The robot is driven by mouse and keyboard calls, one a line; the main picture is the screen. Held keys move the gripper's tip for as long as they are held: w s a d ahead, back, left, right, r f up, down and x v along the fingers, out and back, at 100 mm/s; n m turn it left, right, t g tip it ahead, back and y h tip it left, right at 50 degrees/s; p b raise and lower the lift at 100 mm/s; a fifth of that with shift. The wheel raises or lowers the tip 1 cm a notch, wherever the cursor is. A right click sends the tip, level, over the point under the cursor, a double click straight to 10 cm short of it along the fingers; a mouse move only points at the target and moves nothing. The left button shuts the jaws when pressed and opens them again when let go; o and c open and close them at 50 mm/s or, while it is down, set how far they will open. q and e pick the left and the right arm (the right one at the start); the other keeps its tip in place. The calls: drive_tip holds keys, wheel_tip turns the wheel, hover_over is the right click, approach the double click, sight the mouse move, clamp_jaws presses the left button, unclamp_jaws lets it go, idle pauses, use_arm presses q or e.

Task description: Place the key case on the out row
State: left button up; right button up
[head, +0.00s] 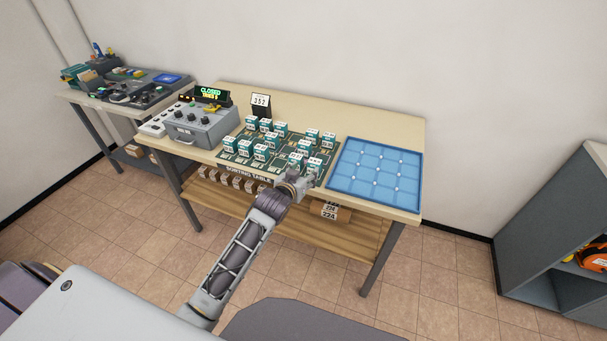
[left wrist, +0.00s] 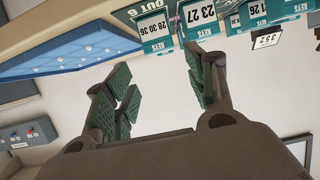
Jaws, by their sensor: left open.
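Several key cases, small teal and white boxes with numbers, stand in groups on the dark green sorting mat (head: 238,163); one front case (head: 260,152) is left of my gripper. My left gripper (head: 298,182) is at the mat's front right edge, close to the nearest cases and partly covering them. In the left wrist view, my left gripper (left wrist: 160,82) is open with nothing between its fingers. A case marked 23 27 (left wrist: 200,18) and others lie beyond the fingertips, upside down in picture. The mat's lettering "OUT 6" (left wrist: 142,9) shows there. Which case is meant, I cannot tell.
A blue tray (head: 374,172) with pale dots lies right of the mat. A grey machine (head: 200,125) with a lit CLOSED display stands left. A 352 sign (head: 260,104) stands behind the cases. A box (head: 332,211) is on the lower shelf. A grey cabinet (head: 550,235) is far right.

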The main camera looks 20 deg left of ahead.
idle(0.7)
